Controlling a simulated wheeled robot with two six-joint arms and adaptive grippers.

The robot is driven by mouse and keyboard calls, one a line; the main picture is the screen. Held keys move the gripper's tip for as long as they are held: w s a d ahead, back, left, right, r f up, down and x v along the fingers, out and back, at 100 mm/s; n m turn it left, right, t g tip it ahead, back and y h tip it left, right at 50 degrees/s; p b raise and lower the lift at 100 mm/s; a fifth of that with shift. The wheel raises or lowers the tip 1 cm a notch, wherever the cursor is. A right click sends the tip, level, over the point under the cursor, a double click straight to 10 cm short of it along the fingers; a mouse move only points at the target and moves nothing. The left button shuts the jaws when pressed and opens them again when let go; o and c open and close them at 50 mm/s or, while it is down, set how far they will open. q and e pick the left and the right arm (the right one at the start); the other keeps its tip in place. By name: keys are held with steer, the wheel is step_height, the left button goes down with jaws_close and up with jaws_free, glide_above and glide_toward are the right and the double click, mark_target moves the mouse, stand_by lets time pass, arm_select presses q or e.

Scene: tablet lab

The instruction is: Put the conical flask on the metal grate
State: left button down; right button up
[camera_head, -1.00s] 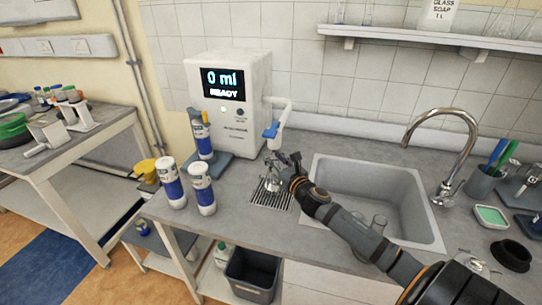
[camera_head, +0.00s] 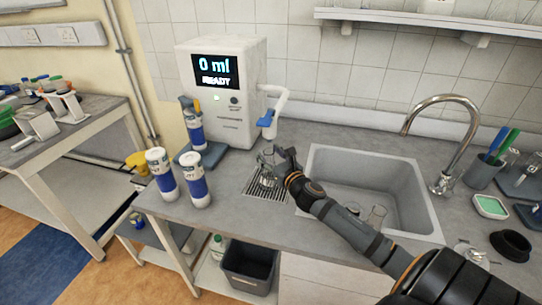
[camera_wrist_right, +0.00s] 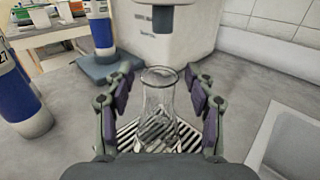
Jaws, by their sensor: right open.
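The clear glass conical flask (camera_wrist_right: 160,108) stands upright on the slotted metal grate (camera_wrist_right: 128,136) in the right wrist view. In the head view the flask (camera_head: 267,163) also shows over the grate (camera_head: 262,193), below the dispenser's spout. My right gripper (camera_wrist_right: 163,92) is open, with one finger on each side of the flask and a visible gap between the pads and the glass. In the head view my right gripper (camera_head: 278,161) comes in from the right and partly hides the flask. My left gripper is not in view.
The white dispenser (camera_head: 222,95) reading "0 ml READY" stands behind the grate. Two blue-and-white bottles (camera_head: 197,183) stand left of it, and another is at the dispenser's side. The sink (camera_head: 340,165) with glassware lies right, under my right arm. A faucet (camera_head: 441,140) stands beyond it.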

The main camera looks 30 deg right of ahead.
steer(key=shift+r, duration=0.3)
steer(key=s, duration=0.3)
steer(key=shift+s+a+f+b, duration=0.1)
steer(key=shift+s+f+b, duration=0.1)
steer(key=shift+s+b, duration=0.15)
steer(key=s+p, duration=0.4)
steer(key=s, duration=0.4)
steer(key=shift+a+r, duration=0.15)
steer(key=shift+a, duration=0.15)
steer(key=shift+s, duration=0.1)
